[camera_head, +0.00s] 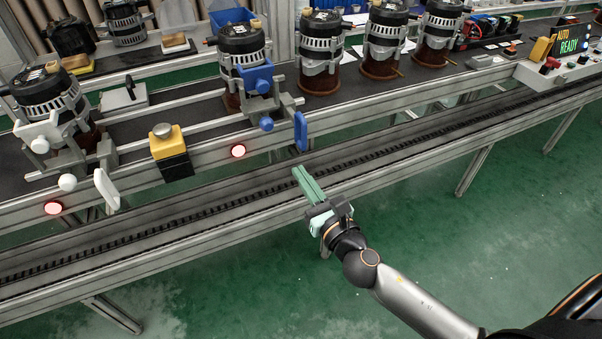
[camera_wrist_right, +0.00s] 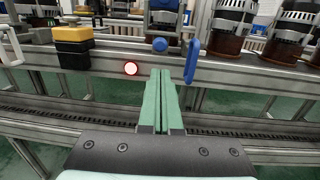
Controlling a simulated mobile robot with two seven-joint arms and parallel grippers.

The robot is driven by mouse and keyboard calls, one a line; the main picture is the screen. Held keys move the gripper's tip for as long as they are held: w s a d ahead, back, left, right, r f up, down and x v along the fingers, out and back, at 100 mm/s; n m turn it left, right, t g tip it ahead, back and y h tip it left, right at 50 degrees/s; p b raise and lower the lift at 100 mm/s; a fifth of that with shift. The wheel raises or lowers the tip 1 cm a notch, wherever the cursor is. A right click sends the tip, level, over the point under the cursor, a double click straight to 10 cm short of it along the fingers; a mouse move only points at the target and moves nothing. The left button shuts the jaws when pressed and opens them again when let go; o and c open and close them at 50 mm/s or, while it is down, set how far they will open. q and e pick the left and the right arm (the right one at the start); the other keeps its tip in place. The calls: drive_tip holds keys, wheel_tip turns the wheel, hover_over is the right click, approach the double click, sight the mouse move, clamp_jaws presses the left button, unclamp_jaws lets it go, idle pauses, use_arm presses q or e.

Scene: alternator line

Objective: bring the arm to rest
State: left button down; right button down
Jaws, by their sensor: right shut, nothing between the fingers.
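My right gripper (camera_head: 307,184) reaches in from the lower right in the head view. Its green fingers lie together, shut and empty, over the front conveyor rail. In the right wrist view the closed fingers (camera_wrist_right: 162,100) point at the bench edge. They are just below and left of a blue handle (camera_wrist_right: 192,60), which also shows in the head view (camera_head: 300,132). No contact with the handle can be made out. My left gripper is not in view.
A blue clamp (camera_head: 258,80) stands before an alternator, and a white clamp (camera_head: 42,135) before another (camera_head: 45,90). A yellow-black button box (camera_head: 168,145) and red lamps (camera_head: 238,151) line the front edge. A panel reads "AUTO READY" (camera_head: 569,45). Green floor (camera_head: 470,240) is open in front.

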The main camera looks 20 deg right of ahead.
idle(0.3)
